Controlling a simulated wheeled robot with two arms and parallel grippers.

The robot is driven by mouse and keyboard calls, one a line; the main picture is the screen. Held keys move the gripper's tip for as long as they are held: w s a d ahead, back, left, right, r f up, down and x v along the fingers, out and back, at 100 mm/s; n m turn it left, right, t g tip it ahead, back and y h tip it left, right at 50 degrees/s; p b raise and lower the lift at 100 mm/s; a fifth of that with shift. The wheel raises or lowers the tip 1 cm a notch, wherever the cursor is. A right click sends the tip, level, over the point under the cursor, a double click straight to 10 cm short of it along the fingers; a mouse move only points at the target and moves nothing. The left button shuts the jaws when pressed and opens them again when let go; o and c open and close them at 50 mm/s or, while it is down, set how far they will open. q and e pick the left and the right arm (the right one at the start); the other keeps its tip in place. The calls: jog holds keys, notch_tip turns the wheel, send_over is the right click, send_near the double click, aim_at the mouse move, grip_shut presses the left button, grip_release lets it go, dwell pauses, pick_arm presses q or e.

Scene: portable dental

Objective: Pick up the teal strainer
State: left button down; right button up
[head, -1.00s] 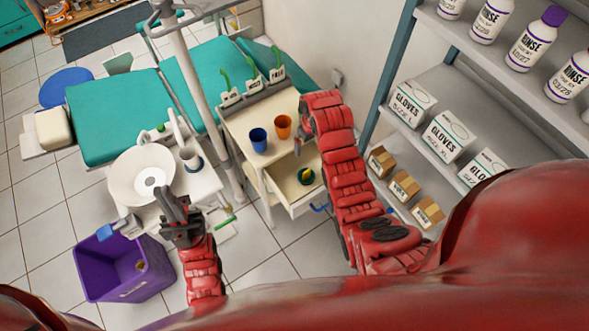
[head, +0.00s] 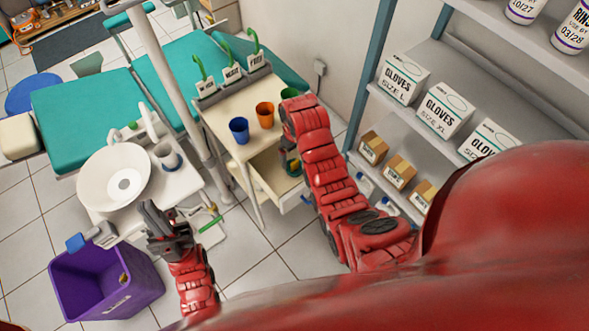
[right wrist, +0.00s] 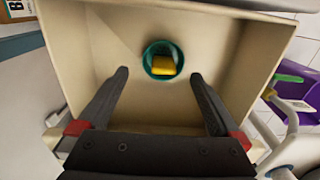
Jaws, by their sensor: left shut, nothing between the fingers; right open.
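The teal strainer (right wrist: 163,61) is a round teal cup shape with a yellow piece inside. It sits in the open cream drawer (right wrist: 220,30), off the walls. In the head view the strainer (head: 292,166) is partly hidden by my right arm. My right gripper (right wrist: 160,75) is open and empty in the right wrist view, its two dark fingers pointing at the drawer with the strainer between and beyond their tips. In the head view the right fingers are hidden behind the arm. My left gripper (head: 168,222) is shut and empty beside the white basin unit.
A blue cup (head: 239,130), an orange cup (head: 265,115) and a partly hidden green cup (head: 288,94) stand on the cabinet top above the drawer. A shelf (head: 405,120) with glove boxes is to the right. A purple bin (head: 105,285) stands at lower left.

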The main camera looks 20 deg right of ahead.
aim_at(295, 162)
jog(key=shift+s+a+f+p, duration=0.1)
jog(key=shift+s+f+p, duration=0.1)
jog(key=shift+f+p, duration=0.3)
notch_tip(295, 162, down, 2)
jog(key=shift+s+a+f+p, duration=0.1)
jog(key=shift+f+p, duration=0.15)
jog(key=shift+p, duration=0.1)
jog(key=shift+f, duration=0.9)
jog(key=shift+c, duration=0.2)
jog(key=c, duration=1.1)
jog(key=shift+r, duration=0.15)
